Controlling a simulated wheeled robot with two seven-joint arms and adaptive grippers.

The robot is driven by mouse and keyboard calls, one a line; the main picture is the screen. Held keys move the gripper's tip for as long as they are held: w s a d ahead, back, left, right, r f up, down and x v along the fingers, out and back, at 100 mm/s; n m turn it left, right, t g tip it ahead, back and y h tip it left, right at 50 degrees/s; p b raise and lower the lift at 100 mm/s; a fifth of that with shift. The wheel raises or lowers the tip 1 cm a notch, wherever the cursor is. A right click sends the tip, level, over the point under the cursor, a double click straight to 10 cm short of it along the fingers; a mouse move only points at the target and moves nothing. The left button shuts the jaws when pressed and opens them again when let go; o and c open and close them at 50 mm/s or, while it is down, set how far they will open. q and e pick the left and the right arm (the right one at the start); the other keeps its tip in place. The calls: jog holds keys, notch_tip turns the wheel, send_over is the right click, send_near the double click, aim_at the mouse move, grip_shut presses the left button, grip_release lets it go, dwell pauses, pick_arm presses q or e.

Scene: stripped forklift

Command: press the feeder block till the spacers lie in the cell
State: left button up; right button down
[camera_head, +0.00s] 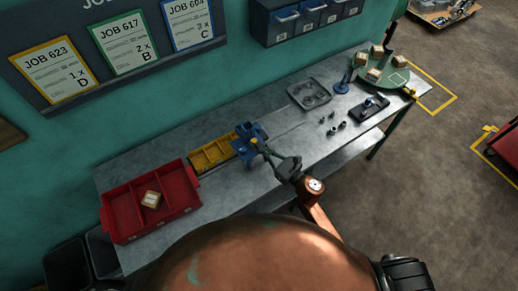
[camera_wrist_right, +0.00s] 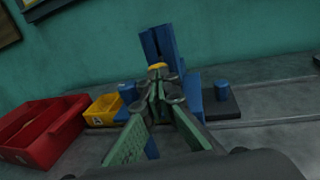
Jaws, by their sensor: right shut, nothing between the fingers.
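The blue feeder block (camera_head: 242,131) stands on the bench at the right end of a yellow divided tray (camera_head: 211,154). In the right wrist view it is a tall blue channel (camera_wrist_right: 149,45) with a yellow cap (camera_wrist_right: 157,66) in front. My right gripper (camera_head: 262,148) is shut and empty, its fingertips right at the yellow cap; I cannot tell whether they touch it. In the right wrist view the fingertips (camera_wrist_right: 160,76) cover part of the feeder. The spacers in the cell cannot be made out. My left gripper is not in view.
A red divided bin (camera_head: 122,215) with a small box (camera_head: 151,200) stands at the left. To the right are a grey tray (camera_head: 309,93), several small dark parts (camera_head: 333,128), a black plate (camera_head: 369,108) and a green turntable (camera_head: 397,80) with boxes. The bench front is clear.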

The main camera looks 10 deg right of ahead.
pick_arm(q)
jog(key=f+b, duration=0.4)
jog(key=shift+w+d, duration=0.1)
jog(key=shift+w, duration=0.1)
pick_arm(e)
jog(key=v, duration=1.4)
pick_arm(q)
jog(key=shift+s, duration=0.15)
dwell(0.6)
